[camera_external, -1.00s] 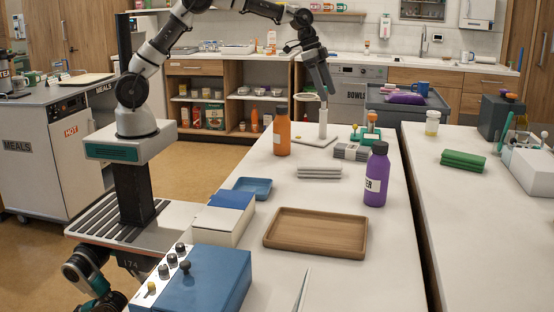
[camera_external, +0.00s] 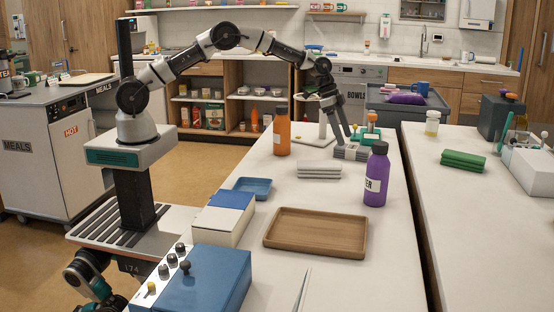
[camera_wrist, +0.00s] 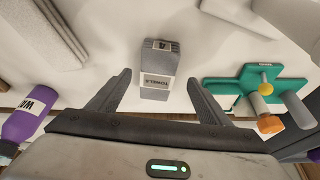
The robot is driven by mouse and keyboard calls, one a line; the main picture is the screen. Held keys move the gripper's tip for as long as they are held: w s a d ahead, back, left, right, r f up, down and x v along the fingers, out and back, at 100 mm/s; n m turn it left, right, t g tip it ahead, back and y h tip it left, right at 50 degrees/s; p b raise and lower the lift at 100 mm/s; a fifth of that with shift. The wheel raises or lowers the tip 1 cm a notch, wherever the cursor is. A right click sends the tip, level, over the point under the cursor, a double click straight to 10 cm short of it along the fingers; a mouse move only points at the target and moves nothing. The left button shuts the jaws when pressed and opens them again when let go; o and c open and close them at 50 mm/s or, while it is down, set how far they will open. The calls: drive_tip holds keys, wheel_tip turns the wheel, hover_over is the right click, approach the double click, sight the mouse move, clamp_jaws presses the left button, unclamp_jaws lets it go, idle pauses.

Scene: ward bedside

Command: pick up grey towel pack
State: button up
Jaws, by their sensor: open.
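The grey towel pack (camera_external: 351,153) lies on the white counter, behind the purple bottle. In the wrist view the pack (camera_wrist: 157,60) is a grey block with a white label reading TOWELS. My gripper (camera_external: 345,143) hangs tilted just above it in the external view. In the wrist view my gripper (camera_wrist: 159,77) is open and empty, with one finger to each side of the pack's near end and gaps on both sides. Whether the fingertips are down to the pack's height is hard to tell.
A purple bottle (camera_external: 376,176) stands in front of the pack. A white folded stack (camera_external: 319,170) lies to its left, an orange bottle (camera_external: 281,132) farther left. A green stand (camera_wrist: 258,85) is close on the right. A wooden tray (camera_external: 316,250) lies nearer the camera.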

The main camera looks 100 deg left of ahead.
sight(346, 146)
drive_tip(key=x, duration=0.5)
drive_tip(key=shift+s+d+f, duration=0.15)
drive_tip(key=shift+d+f, duration=0.05)
drive_tip(key=shift+f, duration=0.05)
drive_tip(key=shift+r, duration=0.1)
drive_tip(key=c, duration=1.2)
